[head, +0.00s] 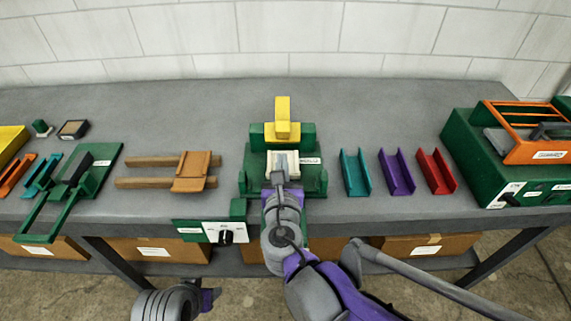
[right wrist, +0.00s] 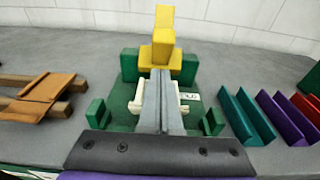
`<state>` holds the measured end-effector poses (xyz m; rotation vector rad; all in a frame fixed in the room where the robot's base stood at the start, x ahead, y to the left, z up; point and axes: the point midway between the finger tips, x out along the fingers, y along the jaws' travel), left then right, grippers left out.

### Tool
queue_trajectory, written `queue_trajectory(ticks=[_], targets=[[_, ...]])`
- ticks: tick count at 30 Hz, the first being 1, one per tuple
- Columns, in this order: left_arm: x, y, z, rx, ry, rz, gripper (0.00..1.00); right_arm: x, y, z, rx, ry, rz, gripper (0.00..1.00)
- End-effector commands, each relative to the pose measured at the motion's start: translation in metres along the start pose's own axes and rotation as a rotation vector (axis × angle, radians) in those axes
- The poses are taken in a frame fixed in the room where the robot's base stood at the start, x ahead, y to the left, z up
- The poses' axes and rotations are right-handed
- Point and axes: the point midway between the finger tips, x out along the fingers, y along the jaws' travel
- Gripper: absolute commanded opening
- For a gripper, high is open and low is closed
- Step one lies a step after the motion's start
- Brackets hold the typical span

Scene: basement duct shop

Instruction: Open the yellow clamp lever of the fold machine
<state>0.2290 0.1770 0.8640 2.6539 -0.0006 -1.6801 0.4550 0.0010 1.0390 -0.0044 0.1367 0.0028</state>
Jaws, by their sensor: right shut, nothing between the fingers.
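The green fold machine (head: 310,182) stands at the middle of the bench. Its yellow clamp lever (head: 283,110) stands upright at the back of the machine, on a yellow block between green posts. The lever also shows in the right wrist view (right wrist: 164,35). My right gripper (head: 282,158) is shut and empty, in front of the lever and over a cream part (right wrist: 141,106) of the machine. In the right wrist view its fingers (right wrist: 160,80) are together, with their tips appearing just below the yellow block; contact cannot be told. A grey arm end shows low at the left, its fingers not clearly visible.
Teal (head: 355,173), purple (head: 397,172) and red (head: 436,171) channels lie right of the machine. A green machine with an orange frame (head: 530,150) stands far right. A wooden jig (head: 192,172) and a green hand tool (head: 65,190) lie left. A switch box (head: 210,232) is at the front edge.

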Motion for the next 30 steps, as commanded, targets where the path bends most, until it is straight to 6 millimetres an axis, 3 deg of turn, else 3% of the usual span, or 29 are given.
queue_trajectory(ticks=[6,12,26,30], targets=[[0.001,0.0,0.001,0.0,-0.001,0.0,0.55,0.042,-0.001,0.0,0.001,0.0,-0.004,0.0],[0.002,0.0,0.001,0.0,-0.001,0.0,0.55,0.065,-0.001,0.0,0.002,0.0,-0.003,0.0],[0.001,0.0,0.001,0.0,0.0,0.0,0.55,0.07,-0.001,0.001,0.003,0.001,-0.003,0.0],[-0.008,0.0,-0.005,0.0,0.003,0.0,0.55,0.075,-0.001,0.015,0.004,0.0,-0.003,0.0]])
